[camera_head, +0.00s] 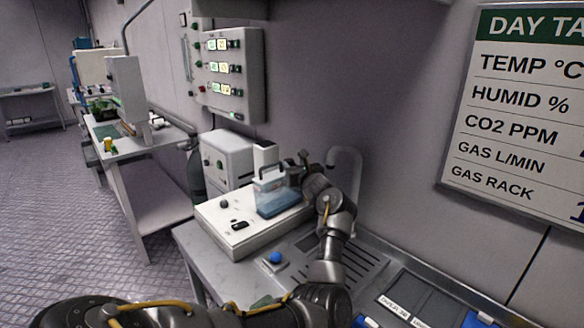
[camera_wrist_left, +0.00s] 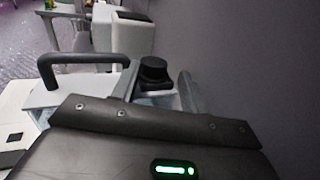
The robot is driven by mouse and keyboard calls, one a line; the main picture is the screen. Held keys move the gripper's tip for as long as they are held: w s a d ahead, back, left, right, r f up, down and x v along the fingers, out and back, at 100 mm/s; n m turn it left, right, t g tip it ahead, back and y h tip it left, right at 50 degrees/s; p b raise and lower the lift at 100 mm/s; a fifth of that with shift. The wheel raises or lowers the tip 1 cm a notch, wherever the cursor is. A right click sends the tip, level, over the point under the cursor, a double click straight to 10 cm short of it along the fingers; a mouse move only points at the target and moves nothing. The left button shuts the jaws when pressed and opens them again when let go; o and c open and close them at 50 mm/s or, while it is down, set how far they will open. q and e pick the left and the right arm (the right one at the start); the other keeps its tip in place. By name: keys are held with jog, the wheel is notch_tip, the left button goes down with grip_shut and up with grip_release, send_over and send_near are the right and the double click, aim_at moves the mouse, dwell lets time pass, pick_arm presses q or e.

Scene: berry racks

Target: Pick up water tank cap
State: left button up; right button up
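The clear water tank (camera_head: 274,198) with bluish water and a dark carry handle stands on a white machine on the counter. In the left wrist view its handle (camera_wrist_left: 80,62) arches at the left. The round black cap (camera_wrist_left: 153,68) sits on top of the tank, just beyond my gripper. My left gripper (camera_head: 296,172) is at the tank's right upper side; in the wrist view its two fingers (camera_wrist_left: 157,88) stand apart, one on each side of the cap, with visible gaps. In the head view the cap is hard to make out beside the gripper. My right gripper is not in view.
The white machine base (camera_head: 232,236) has dark knobs. A grey tap (camera_head: 346,160) curves up behind my wrist, over a slotted drain area (camera_head: 350,262). A blue button (camera_head: 275,257) sits in front. A control box (camera_head: 228,158) and the wall are close behind.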

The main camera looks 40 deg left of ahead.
pick_arm(q)
jog(key=shift+a, duration=0.1)
jog(key=c, duration=0.7)
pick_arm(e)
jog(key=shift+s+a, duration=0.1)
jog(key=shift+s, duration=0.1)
pick_arm(q)
jog(key=shift+o, duration=0.2)
